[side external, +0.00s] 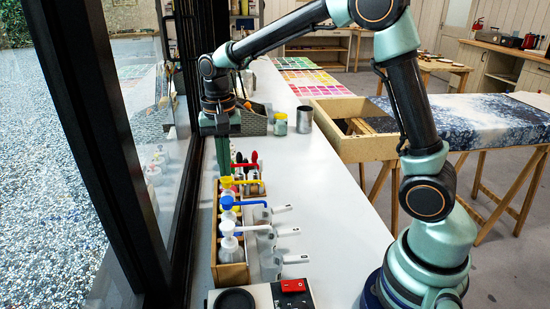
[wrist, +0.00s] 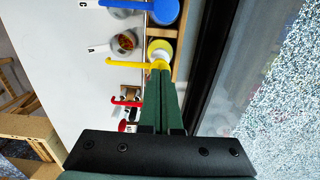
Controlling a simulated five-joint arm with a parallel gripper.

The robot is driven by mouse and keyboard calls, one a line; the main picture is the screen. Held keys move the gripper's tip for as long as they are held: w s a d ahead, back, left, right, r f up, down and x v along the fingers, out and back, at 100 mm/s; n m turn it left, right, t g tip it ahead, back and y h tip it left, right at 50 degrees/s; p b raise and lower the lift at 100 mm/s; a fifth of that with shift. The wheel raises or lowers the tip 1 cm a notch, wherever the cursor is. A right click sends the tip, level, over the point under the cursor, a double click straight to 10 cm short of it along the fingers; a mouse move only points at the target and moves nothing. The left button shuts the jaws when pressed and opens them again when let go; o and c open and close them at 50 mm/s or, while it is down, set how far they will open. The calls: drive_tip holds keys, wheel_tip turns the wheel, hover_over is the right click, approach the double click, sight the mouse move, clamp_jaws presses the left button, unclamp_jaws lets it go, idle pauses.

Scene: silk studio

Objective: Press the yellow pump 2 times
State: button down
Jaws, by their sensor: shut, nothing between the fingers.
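The yellow pump (side external: 227,182) stands in a wooden rack (side external: 233,273) of pump bottles, between the blue pump (side external: 229,202) and the red pump (side external: 240,166). My gripper (side external: 223,173) is shut and empty, its green fingers pointing down with tips just at the yellow pump's head. In the wrist view the fingertips (wrist: 160,70) overlap the edge of the yellow pump (wrist: 158,49), and its spout points left. I cannot tell whether they touch or whether the head is pushed down. The fingers hide part of the pump.
A white pump (side external: 229,229) stands at the rack's near end. Clear cups with white handles (side external: 268,233) stand right of the rack. A dark window frame (side external: 190,180) runs close on the left. A scale (side external: 262,297) lies in front. The white table is clear to the right.

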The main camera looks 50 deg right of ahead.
drive_tip(key=shift+f, duration=1.05)
idle(0.4)
drive_tip(key=shift+r, duration=1.05)
drive_tip(key=shift+r, duration=1.5)
